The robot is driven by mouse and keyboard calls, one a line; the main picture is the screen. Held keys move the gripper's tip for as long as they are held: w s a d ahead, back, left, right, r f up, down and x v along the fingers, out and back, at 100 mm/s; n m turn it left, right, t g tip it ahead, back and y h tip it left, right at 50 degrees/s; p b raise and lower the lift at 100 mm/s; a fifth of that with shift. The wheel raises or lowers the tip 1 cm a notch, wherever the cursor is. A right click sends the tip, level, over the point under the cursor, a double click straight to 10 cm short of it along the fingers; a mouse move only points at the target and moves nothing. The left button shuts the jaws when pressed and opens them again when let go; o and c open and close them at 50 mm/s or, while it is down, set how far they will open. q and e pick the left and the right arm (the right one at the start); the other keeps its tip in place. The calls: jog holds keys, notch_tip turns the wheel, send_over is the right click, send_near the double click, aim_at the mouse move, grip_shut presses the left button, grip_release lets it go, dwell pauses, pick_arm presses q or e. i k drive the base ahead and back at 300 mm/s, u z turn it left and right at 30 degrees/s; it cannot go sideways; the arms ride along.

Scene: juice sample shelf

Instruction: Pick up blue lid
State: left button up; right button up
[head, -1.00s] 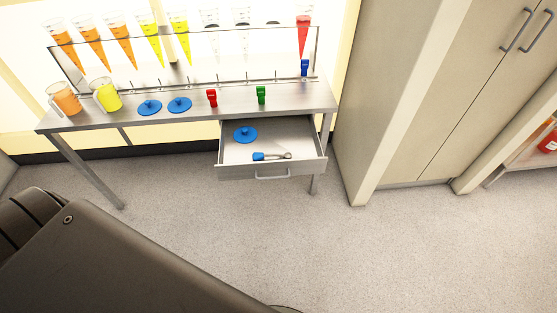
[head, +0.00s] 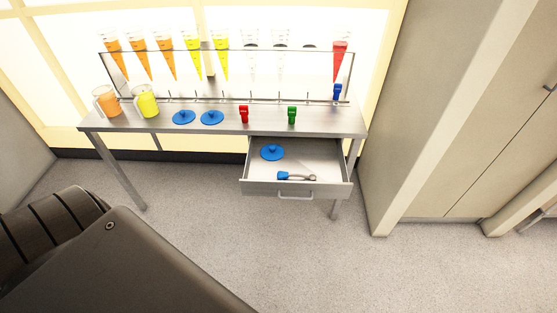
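Three blue lids are in the head view. One blue lid (head: 272,152) lies inside the open drawer (head: 258,187), near its back left. Two more blue lids, the left one (head: 184,118) and the right one (head: 212,118), lie side by side on the metal table top (head: 330,129). Each is a round disc with a small knob on top. Neither of my grippers shows in this view. A dark part of my own body fills the lower left.
A blue-handled tool (head: 295,177) lies in the drawer. An orange jug (head: 108,103), a yellow jug (head: 146,103), a red clip (head: 244,114) and a green clip (head: 292,115) stand on the table. Juice cones hang in a rack behind. A cabinet (head: 450,120) stands right; the floor in front is clear.

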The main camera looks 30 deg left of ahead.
aim_at(270, 152)
jog(key=z, duration=1.55)
jog(key=i, duration=2.25)
jog(key=u, duration=3.15)
